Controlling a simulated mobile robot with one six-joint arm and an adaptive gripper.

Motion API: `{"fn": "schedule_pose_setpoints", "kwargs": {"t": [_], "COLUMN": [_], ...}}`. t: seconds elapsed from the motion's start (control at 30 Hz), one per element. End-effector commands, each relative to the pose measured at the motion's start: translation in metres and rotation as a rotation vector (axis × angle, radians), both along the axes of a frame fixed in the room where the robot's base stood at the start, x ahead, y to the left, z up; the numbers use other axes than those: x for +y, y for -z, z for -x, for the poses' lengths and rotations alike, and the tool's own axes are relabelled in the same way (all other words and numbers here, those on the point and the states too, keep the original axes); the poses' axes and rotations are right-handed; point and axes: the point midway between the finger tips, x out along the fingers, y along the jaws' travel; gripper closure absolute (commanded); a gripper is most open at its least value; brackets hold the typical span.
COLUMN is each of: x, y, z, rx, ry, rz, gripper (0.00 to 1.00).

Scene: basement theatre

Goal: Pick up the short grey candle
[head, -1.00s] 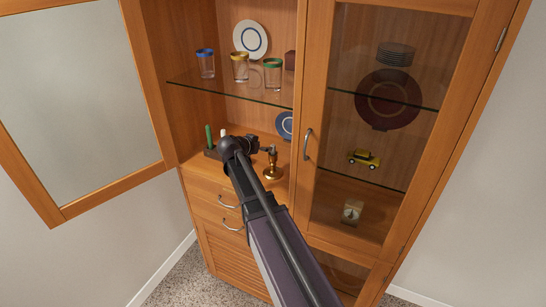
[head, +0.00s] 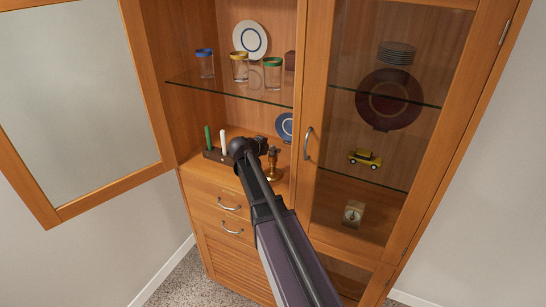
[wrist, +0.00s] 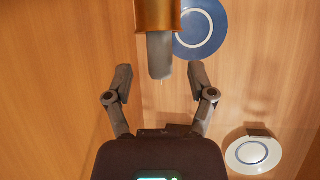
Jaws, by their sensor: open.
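The short grey candle (wrist: 160,56) stands in a brass holder (wrist: 156,14) in the wrist view, which is upside down. The candle (head: 272,156) and its brass holder (head: 273,174) also show in the head view on the cabinet's lower open shelf. My gripper (wrist: 160,70) is open and empty. Its fingertips lie either side of the candle's wick end in the wrist picture, with gaps on both sides. I cannot tell how far the candle is in depth. In the head view my gripper (head: 262,143) is beside the candle, partly hidden by my arm.
A green candle (head: 208,137) and a white candle (head: 223,141) stand in a dark block (head: 214,156) to the left. A blue plate (head: 285,127) leans behind. A glass shelf (head: 225,90) with glasses is above. The closed glass door (head: 308,145) is right.

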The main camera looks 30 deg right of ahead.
Motion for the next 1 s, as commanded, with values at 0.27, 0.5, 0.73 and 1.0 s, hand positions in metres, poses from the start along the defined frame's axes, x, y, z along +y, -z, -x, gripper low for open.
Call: {"fn": "schedule_pose_setpoints", "kwargs": {"t": [0.27, 0.5, 0.73, 1.0], "x": [-0.0121, -0.0119, -0.0118, -0.0120], "y": [0.0072, 0.0068, 0.0067, 0.0068], "z": [-0.0065, -0.0061, -0.0061, -0.0060], "rx": [0.001, 0.001, 0.000, 0.000], "ry": [0.000, 0.000, 0.000, 0.000], "rz": [0.000, 0.000, 0.001, 0.000], "gripper": [0.29, 0.29, 0.29, 0.99]}}
